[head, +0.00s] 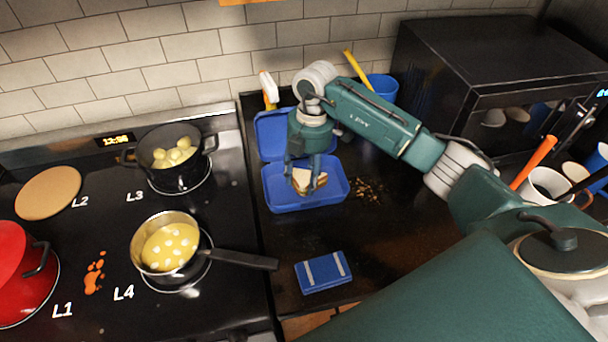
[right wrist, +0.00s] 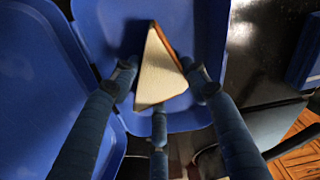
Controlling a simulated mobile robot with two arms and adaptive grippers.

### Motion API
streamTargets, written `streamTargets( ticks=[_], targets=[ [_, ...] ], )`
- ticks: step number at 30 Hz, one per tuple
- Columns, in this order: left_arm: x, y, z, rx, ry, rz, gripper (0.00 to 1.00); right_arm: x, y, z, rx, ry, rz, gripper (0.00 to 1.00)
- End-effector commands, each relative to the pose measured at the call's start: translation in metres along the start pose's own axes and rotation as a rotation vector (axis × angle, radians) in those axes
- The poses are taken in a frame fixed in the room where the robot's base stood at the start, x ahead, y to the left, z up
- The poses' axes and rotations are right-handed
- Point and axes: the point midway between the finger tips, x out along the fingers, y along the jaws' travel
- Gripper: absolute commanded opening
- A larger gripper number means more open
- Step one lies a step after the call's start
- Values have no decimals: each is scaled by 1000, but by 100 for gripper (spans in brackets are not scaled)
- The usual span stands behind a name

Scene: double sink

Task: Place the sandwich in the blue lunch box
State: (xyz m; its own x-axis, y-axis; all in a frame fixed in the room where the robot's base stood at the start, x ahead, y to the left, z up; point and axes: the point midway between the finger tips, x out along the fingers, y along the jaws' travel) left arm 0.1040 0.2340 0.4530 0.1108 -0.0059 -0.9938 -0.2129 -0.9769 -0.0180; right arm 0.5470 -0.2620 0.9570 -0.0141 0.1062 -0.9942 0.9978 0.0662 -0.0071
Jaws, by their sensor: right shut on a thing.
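The blue lunch box (head: 332,187) lies open on the dark counter right of the stove, with its lid (head: 270,137) tilted up at the back. My right gripper (head: 306,178) points down over the box's tray. It is shut on the sandwich (head: 318,181), a white triangular wedge with a brown crust. In the right wrist view the sandwich (right wrist: 160,75) sits between the fingers with the blue tray (right wrist: 205,30) behind it. I cannot tell whether the sandwich touches the tray's floor. My left gripper is not in view.
A stove with a pot of potatoes (head: 182,172), a saucepan (head: 164,258) and a red pot (head: 12,262) is at left. A blue sponge-like block (head: 323,271) lies in front of the box. Crumbs (head: 368,190) lie right of it. A black microwave (head: 480,70) and blue cup (head: 383,87) stand behind.

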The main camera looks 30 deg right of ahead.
Motion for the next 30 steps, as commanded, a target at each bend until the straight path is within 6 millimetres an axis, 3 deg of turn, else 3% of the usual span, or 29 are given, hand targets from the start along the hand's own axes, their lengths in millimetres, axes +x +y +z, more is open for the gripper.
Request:
streamTargets(
  ticks=[1,3,16,30],
  targets=[
    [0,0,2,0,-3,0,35,1,0,0,0,0,0,51],
    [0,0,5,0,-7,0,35,0,0,0,0,0,0,64],
    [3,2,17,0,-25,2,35,-10,1,0,-1,-1,4,64],
    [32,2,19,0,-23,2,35,-101,1,0,-1,-1,3,64]
  ],
)
